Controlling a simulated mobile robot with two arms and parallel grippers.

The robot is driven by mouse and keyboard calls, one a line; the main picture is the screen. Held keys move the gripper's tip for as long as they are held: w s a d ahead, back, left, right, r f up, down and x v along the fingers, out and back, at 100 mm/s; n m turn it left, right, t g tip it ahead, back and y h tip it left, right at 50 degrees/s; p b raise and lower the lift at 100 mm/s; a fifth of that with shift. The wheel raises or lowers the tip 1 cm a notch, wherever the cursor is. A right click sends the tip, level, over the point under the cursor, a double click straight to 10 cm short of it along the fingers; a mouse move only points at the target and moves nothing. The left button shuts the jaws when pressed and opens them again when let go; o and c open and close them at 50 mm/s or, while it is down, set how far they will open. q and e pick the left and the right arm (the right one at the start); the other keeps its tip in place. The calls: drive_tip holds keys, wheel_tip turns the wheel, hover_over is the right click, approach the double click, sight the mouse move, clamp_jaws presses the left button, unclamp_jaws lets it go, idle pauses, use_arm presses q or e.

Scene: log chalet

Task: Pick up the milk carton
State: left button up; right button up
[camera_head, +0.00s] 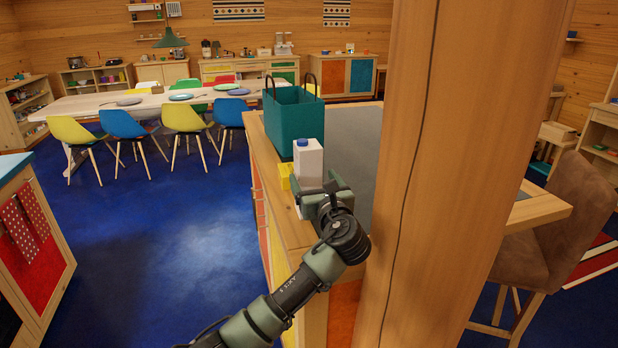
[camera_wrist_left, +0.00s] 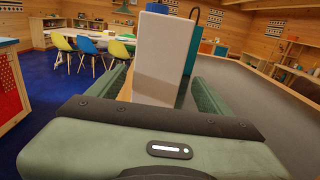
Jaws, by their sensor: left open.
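The milk carton (camera_head: 308,162) is white with a blue cap and stands upright on the wooden counter (camera_head: 264,150). My left gripper (camera_head: 323,184) is at the near side of the carton, open, and its fingers hide the carton's lower part in the head view. In the left wrist view the carton (camera_wrist_left: 160,58) rises between the two open fingers of my left gripper (camera_wrist_left: 165,92). I cannot tell whether either finger touches it. My right gripper is in neither view.
A teal bag (camera_head: 292,118) with dark handles stands behind the carton. A small yellow block (camera_head: 285,175) sits left of it. A thick wooden post (camera_head: 440,170) rises close on the right. A brown chair (camera_head: 570,215) stands beyond the post. Blue floor lies open on the left.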

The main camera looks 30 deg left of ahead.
use_arm(q)
drive_tip(key=x, duration=0.2)
drive_tip(key=p+x, duration=0.1)
drive_tip(key=x, duration=0.1)
drive_tip(key=shift+s+a+r, duration=0.15)
drive_tip(key=shift+s+r, duration=0.05)
drive_tip(key=shift+w+a+f, duration=0.1)
drive_tip(key=shift+w+a, duration=0.15)
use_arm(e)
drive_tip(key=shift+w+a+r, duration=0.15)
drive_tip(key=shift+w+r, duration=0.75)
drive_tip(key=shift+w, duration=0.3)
use_arm(q)
drive_tip(key=shift+c, duration=0.3)
clamp_jaws()
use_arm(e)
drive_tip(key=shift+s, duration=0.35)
